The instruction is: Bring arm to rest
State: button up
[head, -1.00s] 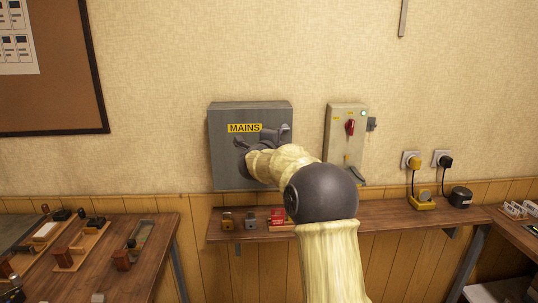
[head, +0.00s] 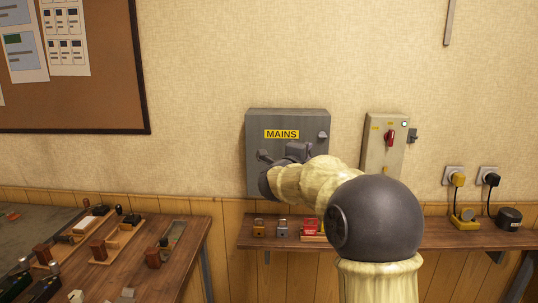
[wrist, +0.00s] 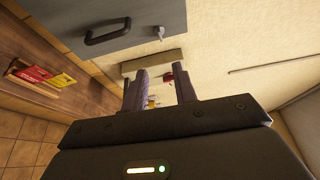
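My gripper (wrist: 160,92) shows two dark fingers standing apart in the wrist view, with nothing held between them. In the head view my gripper (head: 286,152) is in front of the lower half of the grey MAINS box (head: 289,119) and partly hides it. I cannot tell from that view whether it touches the box. My pale arm reaches in from the lower right with its dark joint large in front. In the wrist view the grey box (wrist: 160,15) with its black handle (wrist: 120,28) is at the top left, apart from the fingers.
A beige switch panel (head: 375,150) with a red switch (head: 390,138) is on the wall to the right. Below is a narrow wooden shelf (head: 450,232) with padlocks (head: 259,228), red tags (head: 310,228) and plugs. A workbench (head: 190,250) with wooden tools stands at left.

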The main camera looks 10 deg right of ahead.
jog(key=s+a+f+n+g+y+p, duration=0.35)
jog(key=s+a+f+n+y, duration=0.85)
jog(key=n, duration=0.5)
jog(key=s+f+n+g+p, duration=0.1)
jog(key=s+f+n+g, duration=0.3)
jog(key=s, duration=0.7)
jog(key=s+f+n+g+p, duration=0.1)
jog(key=s+f+n+g, duration=0.2)
jog(key=s+f+n, duration=0.2)
jog(key=s+f, duration=0.3)
jog(key=s, duration=0.3)
jog(key=shift+g+h, duration=0.35)
jog(key=shift+h, duration=0.05)
jog(key=shift+a, duration=0.1)
jog(key=shift+o, duration=0.2)
jog(key=shift+w, duration=0.1)
